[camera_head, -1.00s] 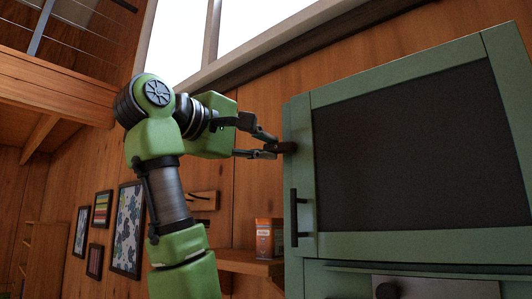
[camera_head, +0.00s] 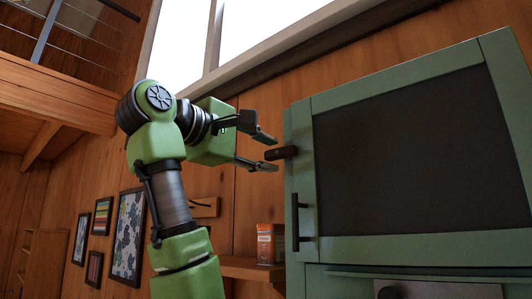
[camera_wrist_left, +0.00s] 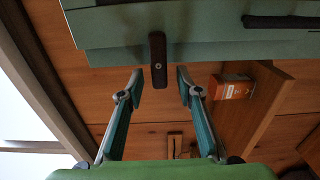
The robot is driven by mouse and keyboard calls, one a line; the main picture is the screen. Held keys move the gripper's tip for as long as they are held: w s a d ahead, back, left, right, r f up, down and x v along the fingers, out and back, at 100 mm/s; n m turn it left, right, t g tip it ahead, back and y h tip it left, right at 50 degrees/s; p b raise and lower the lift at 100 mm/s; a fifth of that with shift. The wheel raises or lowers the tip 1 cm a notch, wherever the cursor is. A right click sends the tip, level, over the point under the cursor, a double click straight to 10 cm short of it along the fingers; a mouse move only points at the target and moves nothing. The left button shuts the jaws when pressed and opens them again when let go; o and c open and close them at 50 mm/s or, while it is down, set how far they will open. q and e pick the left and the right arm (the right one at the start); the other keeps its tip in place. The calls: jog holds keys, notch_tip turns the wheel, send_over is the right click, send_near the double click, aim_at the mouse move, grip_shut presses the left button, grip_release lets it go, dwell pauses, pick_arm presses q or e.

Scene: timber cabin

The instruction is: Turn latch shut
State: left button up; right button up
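The latch (camera_head: 281,153) is a short dark bar at the left edge of the green cabinet door (camera_head: 470,150). It sticks out leftward past the cabinet's edge, nearly level. In the left wrist view the latch (camera_wrist_left: 158,58) overhangs the cabinet edge. My left gripper (camera_head: 271,152) is open, with one finger above and one below the latch's outer end. In the left wrist view the fingertips of my left gripper (camera_wrist_left: 160,84) stand either side of the latch end, with visible gaps. My right gripper is in neither view.
A black door handle (camera_head: 295,220) is below the latch. An orange and white box (camera_head: 265,245) stands on a wooden shelf (camera_head: 245,268) lower left of the cabinet. A wooden wall lies behind. Left of the latch there is open space around my gripper.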

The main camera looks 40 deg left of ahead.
pick_arm(q)
jog(key=s+a, duration=0.1)
jog(key=s, duration=1)
jog(key=shift+s, duration=0.4)
jog(key=shift+s, duration=0.15)
dwell(0.4)
